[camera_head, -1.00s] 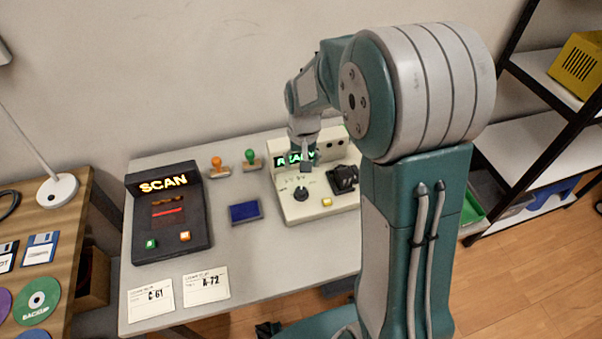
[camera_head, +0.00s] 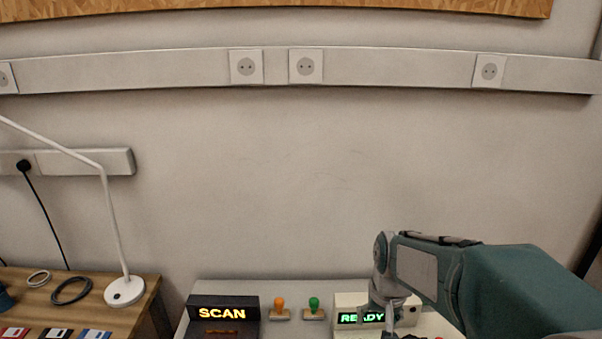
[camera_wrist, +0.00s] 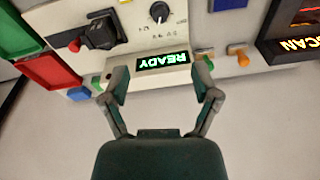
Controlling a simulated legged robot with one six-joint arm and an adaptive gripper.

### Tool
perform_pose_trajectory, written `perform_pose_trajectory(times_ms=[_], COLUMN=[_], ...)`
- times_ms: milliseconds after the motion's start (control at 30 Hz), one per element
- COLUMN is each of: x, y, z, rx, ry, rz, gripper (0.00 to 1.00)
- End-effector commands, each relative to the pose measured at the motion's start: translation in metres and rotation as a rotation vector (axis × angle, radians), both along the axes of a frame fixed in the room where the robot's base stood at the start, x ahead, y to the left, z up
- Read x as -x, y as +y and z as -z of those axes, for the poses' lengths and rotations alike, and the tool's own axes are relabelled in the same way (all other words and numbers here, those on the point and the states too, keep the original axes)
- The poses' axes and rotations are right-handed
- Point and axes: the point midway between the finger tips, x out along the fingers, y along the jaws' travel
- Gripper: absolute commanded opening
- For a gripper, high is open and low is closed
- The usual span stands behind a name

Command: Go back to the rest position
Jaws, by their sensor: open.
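My gripper (camera_wrist: 163,88) shows in the wrist view with its two fingers apart and nothing between them. Beyond the fingertips is the cream device with a green READY display (camera_wrist: 162,60), a black knob (camera_wrist: 160,11) and a black switch block (camera_wrist: 101,32). In the head view my arm comes in from the lower right and folds in front of the READY device (camera_head: 346,300). The fingers are not clear there. I cannot tell whether the gripper touches the device, but no contact shows in the wrist view.
The black SCAN device (camera_head: 222,301) stands left of two stamps, one orange (camera_head: 279,302) and one green (camera_head: 314,303). A wooden desk (camera_head: 150,291) with a white lamp (camera_head: 124,291) is at the left. The wall above, with its sockets (camera_head: 306,66), is clear.

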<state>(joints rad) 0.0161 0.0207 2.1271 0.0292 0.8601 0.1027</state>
Motion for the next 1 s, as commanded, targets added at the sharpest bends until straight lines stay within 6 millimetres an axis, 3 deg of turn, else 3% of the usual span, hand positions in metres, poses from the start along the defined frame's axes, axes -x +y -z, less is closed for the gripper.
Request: perform_pose_trajectory(times_ms=[100,300,600,800,1000], x=[0.026,0.071,0.138,0.16,0.162], y=[0.001,0.002,0.002,0.002,0.002], z=[-0.028,-0.061,-0.085,-0.088,-0.087], rx=[0.008,0.022,0.05,0.061,0.062], ry=[-0.066,-0.165,-0.306,-0.355,-0.358], rz=[-0.023,-0.057,-0.107,-0.124,-0.127], gripper=[0.79,0.79,0.79,0.79,0.79])
